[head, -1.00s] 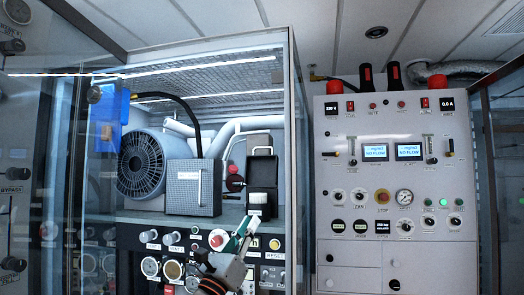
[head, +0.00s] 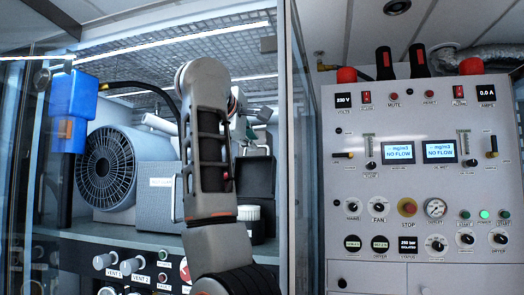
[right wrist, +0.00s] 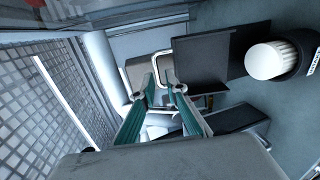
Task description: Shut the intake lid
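The intake lid (head: 258,177) appears to be the dark panel standing upright, open, behind a white ribbed cap (head: 248,213) on the cabinet shelf. It also shows in the right wrist view (right wrist: 218,60), with a pale metal loop handle (right wrist: 163,58) at its edge. My right gripper (head: 243,125) is by the top of the lid, partly hidden behind my own arm. In the right wrist view its teal fingers (right wrist: 158,82) are apart, with the tips close to the loop; I cannot tell whether they touch it. My left gripper is not in view.
Knobs line the panel below the shelf. A glass edge (head: 291,150) and a control panel (head: 415,190) are to the right.

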